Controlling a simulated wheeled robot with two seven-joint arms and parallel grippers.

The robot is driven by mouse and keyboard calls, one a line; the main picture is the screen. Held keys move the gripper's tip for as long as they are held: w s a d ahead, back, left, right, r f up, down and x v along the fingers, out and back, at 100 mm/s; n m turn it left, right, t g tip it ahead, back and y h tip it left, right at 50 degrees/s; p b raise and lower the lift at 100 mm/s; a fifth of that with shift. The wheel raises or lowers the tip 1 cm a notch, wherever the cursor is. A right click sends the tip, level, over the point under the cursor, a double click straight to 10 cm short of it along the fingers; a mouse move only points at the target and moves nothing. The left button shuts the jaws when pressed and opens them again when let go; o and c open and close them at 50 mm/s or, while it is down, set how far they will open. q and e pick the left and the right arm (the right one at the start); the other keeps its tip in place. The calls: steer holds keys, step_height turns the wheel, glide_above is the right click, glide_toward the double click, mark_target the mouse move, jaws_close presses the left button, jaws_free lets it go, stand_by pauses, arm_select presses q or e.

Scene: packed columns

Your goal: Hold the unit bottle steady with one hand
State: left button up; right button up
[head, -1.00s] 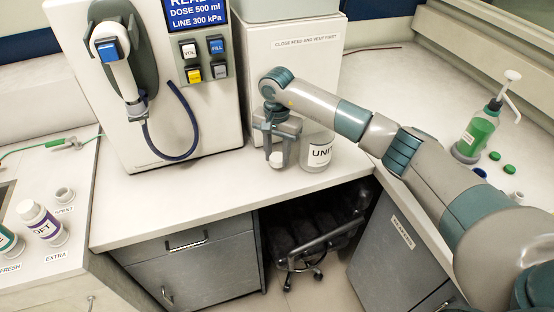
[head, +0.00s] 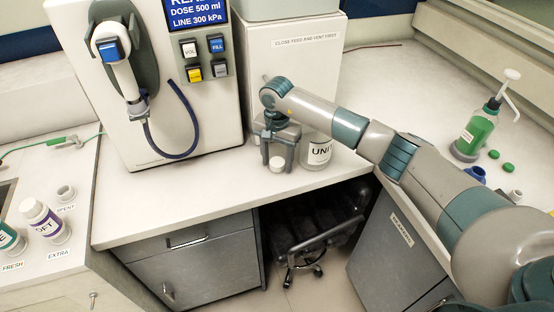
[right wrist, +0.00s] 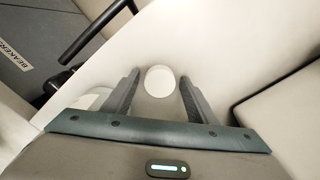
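The unit bottle (head: 317,151), a pale, wide bottle with a "UNI…" label, stands upright near the counter's front edge. In the right wrist view this white disc (right wrist: 160,82) lies between the fingertips with gaps on both sides. A pale rounded shape at left there may be the bottle. My left gripper is not in view.
A dispensing machine (head: 150,80) with a blue hose stands behind, left of a white box (head: 290,75). A green pump bottle (head: 477,130) and green caps stand at right. An "OFT" bottle (head: 45,222) stands at left. The counter left of my gripper is clear.

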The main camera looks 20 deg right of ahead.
mark_target(277, 162)
steer(key=shift+r, duration=0.65)
step_height(277, 162, up, 11)
steer(key=b, duration=0.5)
